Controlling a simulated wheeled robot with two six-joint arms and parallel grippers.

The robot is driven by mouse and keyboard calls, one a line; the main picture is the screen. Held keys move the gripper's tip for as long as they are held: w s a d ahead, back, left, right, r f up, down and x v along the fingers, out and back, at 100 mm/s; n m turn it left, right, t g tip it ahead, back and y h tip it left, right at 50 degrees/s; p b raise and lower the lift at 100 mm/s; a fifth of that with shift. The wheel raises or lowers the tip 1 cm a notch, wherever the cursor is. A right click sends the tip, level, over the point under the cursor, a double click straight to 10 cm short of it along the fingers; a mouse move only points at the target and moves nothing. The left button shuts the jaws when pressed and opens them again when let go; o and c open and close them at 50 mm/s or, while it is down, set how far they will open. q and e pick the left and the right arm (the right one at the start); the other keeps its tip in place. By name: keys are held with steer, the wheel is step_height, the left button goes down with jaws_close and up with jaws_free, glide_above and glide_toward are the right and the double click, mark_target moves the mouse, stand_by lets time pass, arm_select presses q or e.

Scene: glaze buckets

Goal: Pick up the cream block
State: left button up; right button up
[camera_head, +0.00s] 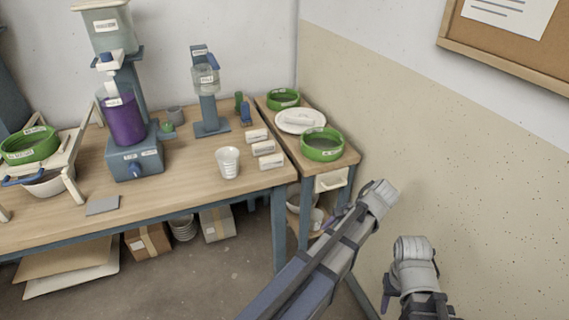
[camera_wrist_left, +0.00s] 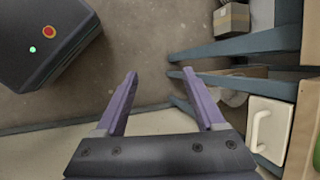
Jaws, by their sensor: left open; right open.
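Three cream blocks with labels lie in a row near the right end of the wooden table in the head view: a far one (camera_head: 257,135), a middle one (camera_head: 263,148) and a near one (camera_head: 271,162). I cannot tell which one is meant. My left gripper (camera_wrist_left: 160,73) is open and empty over the floor in the left wrist view, away from the blocks. My right gripper (camera_head: 386,301) shows only in small part at the lower right of the head view, below and right of the tables, far from the blocks.
A white cup (camera_head: 228,163) stands left of the near block. A purple-filled dispenser (camera_head: 123,120) stands left.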

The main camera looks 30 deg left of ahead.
arm_select(q)
steer(key=w+a+r+m+g+y+p, duration=0.1)
steer(key=w+a+r+m+y, duration=0.1)
steer(key=w+a+r, duration=0.3)
steer(key=w+a+r+m+g+y, duration=0.1)
steer(key=w+a+r+y, duration=0.1)
steer(key=w+a, duration=0.55)
steer(key=m+g+y, duration=0.2)
steer(key=g+y, duration=0.1)
glide_toward(272, 157)
steer(key=shift+x, duration=1.3)
steer(key=shift+b+x, duration=1.3)
steer(key=shift+x, duration=1.4)
steer(key=shift+w, duration=0.1)
jaws_close()
